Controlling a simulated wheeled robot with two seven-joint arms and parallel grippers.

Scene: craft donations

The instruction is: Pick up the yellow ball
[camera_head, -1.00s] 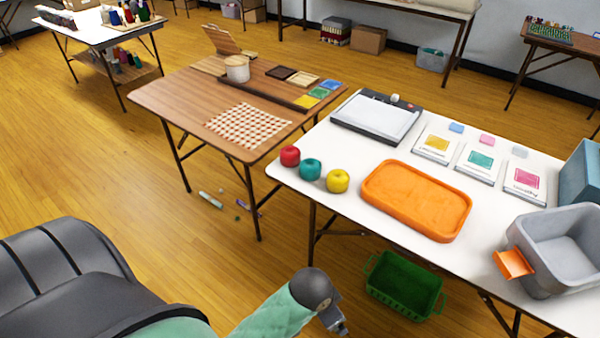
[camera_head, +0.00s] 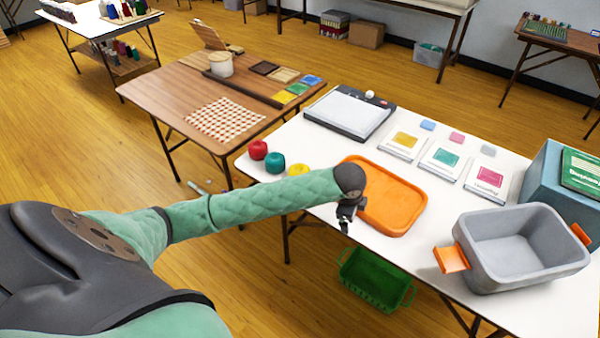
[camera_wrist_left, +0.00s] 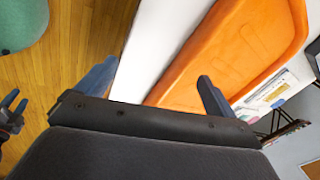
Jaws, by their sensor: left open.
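The yellow ball (camera_head: 298,169) is on the white table (camera_head: 480,213) near its left front edge, right of the teal ball (camera_head: 274,163) and the red ball (camera_head: 258,150). My left forearm hides its lower part. My left gripper (camera_head: 346,222) is open and empty, at the table's front edge beside the orange tray (camera_head: 397,222), to the right of the yellow ball. In the left wrist view its fingers (camera_wrist_left: 152,90) are wide apart, with the tray and table edge beyond; no ball shows there. At that view's left edge, what looks like my right gripper (camera_wrist_left: 14,104) has its fingers apart.
A grey bin with orange handles (camera_head: 520,250) and a blue box (camera_head: 545,185) stand at the table's right. A paper trimmer (camera_head: 350,113) and several cards lie behind the tray. A green basket (camera_head: 375,280) is on the floor underneath. A brown table (camera_head: 180,95) adjoins at left.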

